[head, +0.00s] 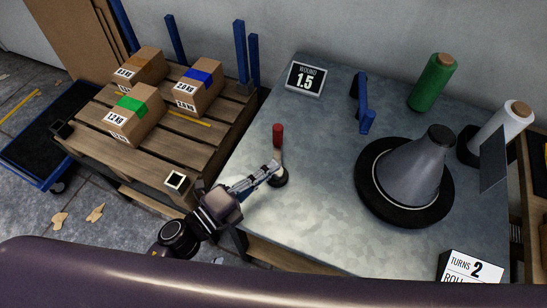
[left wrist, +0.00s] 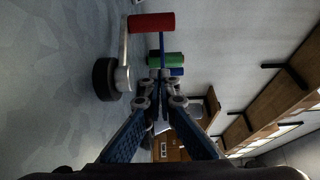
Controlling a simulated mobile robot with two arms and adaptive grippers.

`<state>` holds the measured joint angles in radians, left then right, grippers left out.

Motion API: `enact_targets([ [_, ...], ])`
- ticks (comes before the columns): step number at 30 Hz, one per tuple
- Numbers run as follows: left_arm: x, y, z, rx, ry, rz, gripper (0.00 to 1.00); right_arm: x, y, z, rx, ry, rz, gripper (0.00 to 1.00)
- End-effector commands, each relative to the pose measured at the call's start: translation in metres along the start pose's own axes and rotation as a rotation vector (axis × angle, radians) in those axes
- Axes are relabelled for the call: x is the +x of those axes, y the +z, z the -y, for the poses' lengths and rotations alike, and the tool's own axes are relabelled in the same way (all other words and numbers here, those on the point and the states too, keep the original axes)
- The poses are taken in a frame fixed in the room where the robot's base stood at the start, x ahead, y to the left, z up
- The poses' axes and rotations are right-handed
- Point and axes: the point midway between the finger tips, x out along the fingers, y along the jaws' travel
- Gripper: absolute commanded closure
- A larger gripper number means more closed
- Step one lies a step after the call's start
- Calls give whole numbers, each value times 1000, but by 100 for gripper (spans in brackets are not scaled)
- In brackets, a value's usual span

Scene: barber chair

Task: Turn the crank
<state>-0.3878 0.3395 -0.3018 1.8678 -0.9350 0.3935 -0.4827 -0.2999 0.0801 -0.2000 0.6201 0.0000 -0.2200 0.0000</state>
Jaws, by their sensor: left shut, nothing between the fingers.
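The crank is on the left part of the grey metal table, with a red grip (head: 278,133), a thin pale arm and a dark round hub (head: 279,180). In the left wrist view its red grip (left wrist: 151,22) is at the top and its dark hub (left wrist: 104,79) is at left. My left gripper (head: 274,167) is shut and empty, its tips close beside the crank's arm and hub, below the red grip in the head view. I cannot tell whether it touches the crank. The shut fingertips (left wrist: 160,76) show in the left wrist view. My right gripper is out of view.
A display (head: 305,78) reads "WOUND 1.5"; a card (head: 470,269) reads "TURNS 2". A grey cone on a black disc (head: 405,190), a blue bracket (head: 363,105), a green roll (head: 433,82) and a white roll (head: 500,125) stand on the table. A pallet (head: 150,160) with boxes stands left.

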Motion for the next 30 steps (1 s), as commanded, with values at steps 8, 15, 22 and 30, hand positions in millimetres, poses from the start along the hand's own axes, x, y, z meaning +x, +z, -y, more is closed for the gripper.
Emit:
enact_targets([
  [8,57,1,4,0,-4,1,100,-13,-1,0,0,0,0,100],
  [15,82,15,1,2,3,3,100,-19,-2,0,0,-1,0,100],
  [22,75,35,1,-1,0,1,100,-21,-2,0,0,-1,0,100],
  [30,73,38,0,-2,0,1,100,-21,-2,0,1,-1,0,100],
])
